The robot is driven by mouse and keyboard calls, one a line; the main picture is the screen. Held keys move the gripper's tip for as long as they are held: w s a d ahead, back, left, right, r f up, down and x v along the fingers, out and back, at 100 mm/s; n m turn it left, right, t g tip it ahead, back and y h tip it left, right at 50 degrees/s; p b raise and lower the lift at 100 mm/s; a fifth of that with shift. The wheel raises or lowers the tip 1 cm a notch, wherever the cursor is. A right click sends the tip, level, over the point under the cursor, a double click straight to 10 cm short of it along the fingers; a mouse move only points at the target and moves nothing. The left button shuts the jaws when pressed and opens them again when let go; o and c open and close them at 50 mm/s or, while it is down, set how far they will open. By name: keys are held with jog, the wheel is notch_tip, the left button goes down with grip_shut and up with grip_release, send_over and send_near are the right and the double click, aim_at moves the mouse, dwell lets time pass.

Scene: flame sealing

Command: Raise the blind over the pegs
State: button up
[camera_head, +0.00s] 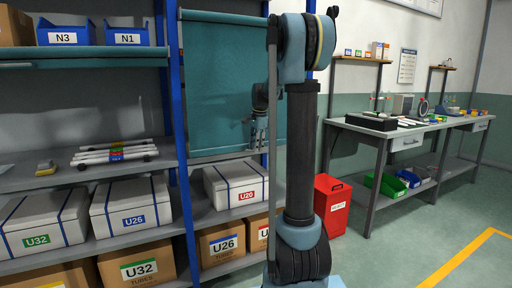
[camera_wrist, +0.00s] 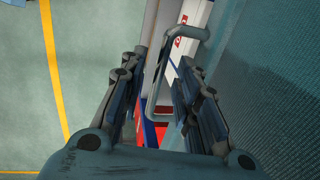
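The teal blind (camera_head: 220,90) hangs lowered over a bay of the blue-posted shelving, its lower edge just above a shelf. No pegs are visible. In the wrist view the blind's woven surface (camera_wrist: 275,75) fills the right side. A grey loop handle (camera_wrist: 179,31) stands out beside it and reaches down between my fingers. My gripper (camera_head: 258,135) is in front of the lower right part of the blind. In the wrist view my gripper (camera_wrist: 163,82) is open, with its fingers on either side of the handle; I cannot tell whether they touch it.
A white box labelled U20 (camera_head: 236,186) is below the blind. White boxes U32 (camera_head: 45,222) and U26 (camera_head: 132,207) fill the shelf to the left. A red bin (camera_head: 330,205) stands right of my arm. A workbench (camera_head: 400,135) is farther right, with open floor before it.

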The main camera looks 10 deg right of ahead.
jog(key=shift+c, duration=0.2)
grip_shut()
jog(key=shift+r, duration=0.15)
